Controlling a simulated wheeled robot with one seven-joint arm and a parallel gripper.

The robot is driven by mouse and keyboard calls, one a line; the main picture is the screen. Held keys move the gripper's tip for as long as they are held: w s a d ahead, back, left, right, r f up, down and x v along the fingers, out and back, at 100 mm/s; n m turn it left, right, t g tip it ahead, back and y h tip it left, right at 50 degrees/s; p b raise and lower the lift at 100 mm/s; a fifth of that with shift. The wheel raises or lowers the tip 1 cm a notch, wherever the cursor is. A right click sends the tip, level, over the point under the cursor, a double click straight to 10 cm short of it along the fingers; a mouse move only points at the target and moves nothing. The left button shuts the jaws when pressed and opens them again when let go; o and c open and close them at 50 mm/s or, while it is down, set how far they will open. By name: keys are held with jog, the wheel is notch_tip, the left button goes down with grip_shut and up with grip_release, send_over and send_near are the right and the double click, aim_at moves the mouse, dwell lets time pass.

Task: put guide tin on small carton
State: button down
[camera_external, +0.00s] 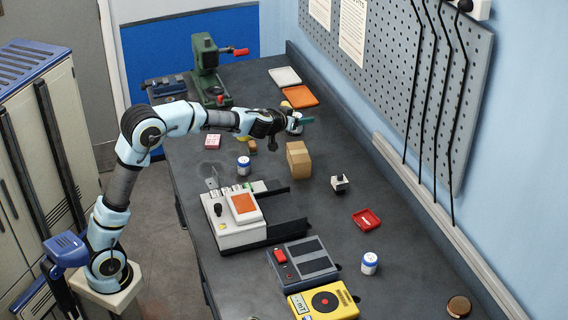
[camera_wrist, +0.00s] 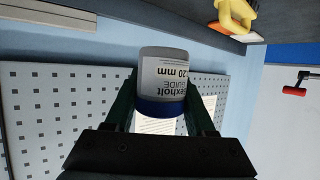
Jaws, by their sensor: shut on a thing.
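The guide tin (camera_wrist: 163,78) is a pale grey-white cylinder with a blue band and "GUIDE 20 mm" lettering, which reads upside down in the wrist view. My gripper (camera_wrist: 160,92) is shut on it, with one dark finger on each side. In the external view my gripper (camera_external: 300,121) is held up over the bench, reaching to the right, and the tin is hard to make out there. The small carton (camera_external: 299,161) is a brown box standing on the bench, below my gripper in the picture. I cannot tell the height between them.
Two similar white-and-blue tins stand on the bench, one left of the carton (camera_external: 244,166) and one at front right (camera_external: 369,263). A black-and-white block (camera_external: 340,183) and a red tray (camera_external: 367,219) lie right of the carton. A spot-welder-like unit (camera_external: 238,236) stands in front. A pegboard wall (camera_external: 400,75) borders the right.

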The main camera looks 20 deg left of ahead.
aim_at(298, 147)
jog(key=w+f+n+y+p, duration=0.1)
jog(key=f+n+y+p, duration=0.1)
jog(key=f+y+p, duration=0.1)
jog(key=a+f+n+y+p, duration=0.1)
jog(key=f+n+y+p, duration=0.2)
jog(key=f+p, duration=0.1)
jog(key=w+a+f+n+g+y+p, duration=0.1)
jog(key=f+n+y+p, duration=0.2)
jog(key=p, duration=0.1)
jog(key=shift+w+f, duration=0.15)
jog(key=shift+w, duration=0.15)
jog(key=shift+f, duration=0.15)
jog(key=shift+c, duration=1.2)
grip_release()
